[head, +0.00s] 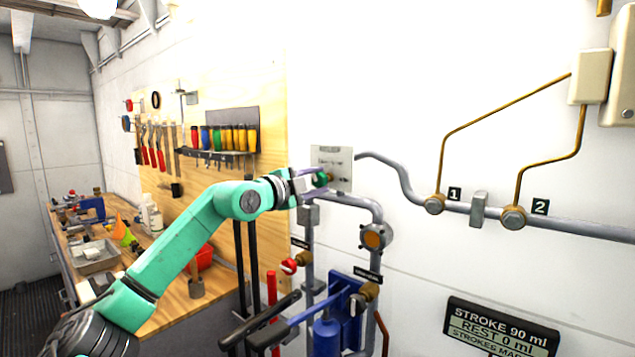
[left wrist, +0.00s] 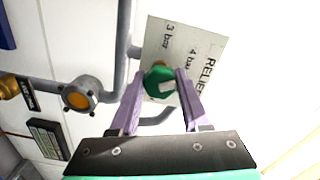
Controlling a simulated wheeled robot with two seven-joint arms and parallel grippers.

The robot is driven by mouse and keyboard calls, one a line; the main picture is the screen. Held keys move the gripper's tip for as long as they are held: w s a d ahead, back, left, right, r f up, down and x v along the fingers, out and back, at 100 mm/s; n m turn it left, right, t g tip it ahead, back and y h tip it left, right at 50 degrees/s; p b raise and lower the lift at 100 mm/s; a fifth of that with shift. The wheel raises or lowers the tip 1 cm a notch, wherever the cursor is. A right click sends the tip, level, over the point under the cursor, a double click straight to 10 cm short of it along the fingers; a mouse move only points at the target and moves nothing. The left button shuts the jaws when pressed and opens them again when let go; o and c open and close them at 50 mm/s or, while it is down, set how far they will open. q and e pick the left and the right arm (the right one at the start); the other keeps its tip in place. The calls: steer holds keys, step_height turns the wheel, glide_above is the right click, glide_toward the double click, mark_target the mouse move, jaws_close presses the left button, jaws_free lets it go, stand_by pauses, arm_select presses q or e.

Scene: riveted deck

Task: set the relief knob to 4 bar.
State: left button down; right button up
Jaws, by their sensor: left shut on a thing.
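The green relief knob (head: 321,180) sits at the grey relief plate (head: 335,158) on the wall. My left gripper (head: 314,182) is shut on the knob. In the left wrist view its two purple fingers (left wrist: 164,78) lie on either side of the green knob (left wrist: 157,84). A pale mark shows on the knob's face, toward the lower right in that view. The plate (left wrist: 208,42) there reads "3 bar", "4 bar" and part of "RELIEF". I cannot tell which label the mark points to. My right gripper is not in view.
Grey pipes (head: 345,199) and a round fitting with an orange centre (head: 374,237) lie below the plate. A blue pump (head: 327,334) with lever handles stands lower. A display (head: 502,328) reads "STROKE 90 ml", "REST 0 ml". A workbench (head: 163,318) stands at left.

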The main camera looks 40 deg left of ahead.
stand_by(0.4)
arm_select(q)
steer(key=shift+c, duration=1.9)
jaws_free()
steer(key=shift+a, duration=0.1)
steer(key=shift+s+f, duration=0.1)
steer(key=shift+s+f+b, duration=0.15)
steer(key=shift+b, duration=0.25)
steer(key=s+b, duration=1.3)
steer(key=s, duration=0.1)
steer(key=shift+d+r+b, duration=0.2)
steer(key=shift+b, duration=0.2)
steer(key=shift+s, duration=0.1)
